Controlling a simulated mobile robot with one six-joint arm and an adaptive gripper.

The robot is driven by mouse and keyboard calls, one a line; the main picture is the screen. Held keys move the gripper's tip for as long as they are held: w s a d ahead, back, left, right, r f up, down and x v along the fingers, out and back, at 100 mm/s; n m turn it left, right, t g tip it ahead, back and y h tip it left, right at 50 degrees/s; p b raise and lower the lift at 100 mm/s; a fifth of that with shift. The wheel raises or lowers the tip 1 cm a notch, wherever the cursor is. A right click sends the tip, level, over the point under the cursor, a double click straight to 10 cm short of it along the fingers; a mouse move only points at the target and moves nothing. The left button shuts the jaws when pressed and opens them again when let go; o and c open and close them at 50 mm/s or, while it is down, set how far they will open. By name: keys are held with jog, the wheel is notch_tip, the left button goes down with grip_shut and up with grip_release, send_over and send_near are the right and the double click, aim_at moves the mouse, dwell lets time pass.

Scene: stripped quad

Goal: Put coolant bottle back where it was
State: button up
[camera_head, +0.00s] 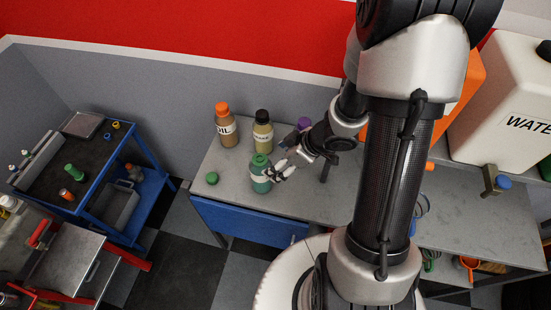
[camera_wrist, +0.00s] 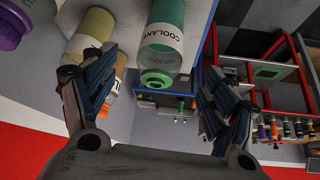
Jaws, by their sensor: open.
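The green coolant bottle (camera_head: 260,184) stands upright near the front edge of the grey bench. In the wrist view the coolant bottle (camera_wrist: 166,20) appears upside down, its white COOLANT label facing me and its green neck end toward the picture's middle. My gripper (camera_head: 277,170) is at the bottle's right side in the head view. In the wrist view my gripper (camera_wrist: 155,98) has its fingers spread wide, with the bottle showing in the gap between them. Whether a finger touches the bottle cannot be told.
A brown oil bottle (camera_head: 228,132) with an orange cap and a yellowish bottle (camera_head: 263,138) with a black cap stand behind. A small green round piece (camera_head: 212,178), perhaps a cap, lies left on the bench (camera_head: 225,177). A purple-topped container (camera_head: 304,124) is close behind my wrist.

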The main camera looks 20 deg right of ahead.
jog(key=w+d+r+m+t+h, duration=0.15)
jog(key=d+r+h, duration=0.25)
jog(key=r, duration=0.4)
jog(key=d+r+m+t+h, duration=0.1)
jog(key=d+r+m+h, duration=0.25)
jog(key=r, duration=0.55)
jog(key=s+a+r+m+g+y, duration=0.1)
jog(key=s+a+r, duration=0.3)
jog(key=s, duration=0.5)
jog(key=s+a+r+m+g+y, duration=0.1)
jog(key=s+a+r, duration=0.3)
jog(key=s+a, duration=0.4)
jog(key=shift+s+m+g+y, duration=0.35)
jog(key=shift+s+m+y, duration=0.3)
jog(key=shift+s+m, duration=0.05)
notch_tip(320, 180, down, 8)
jog(key=b, duration=0.8)
jog(key=shift+f, duration=0.15)
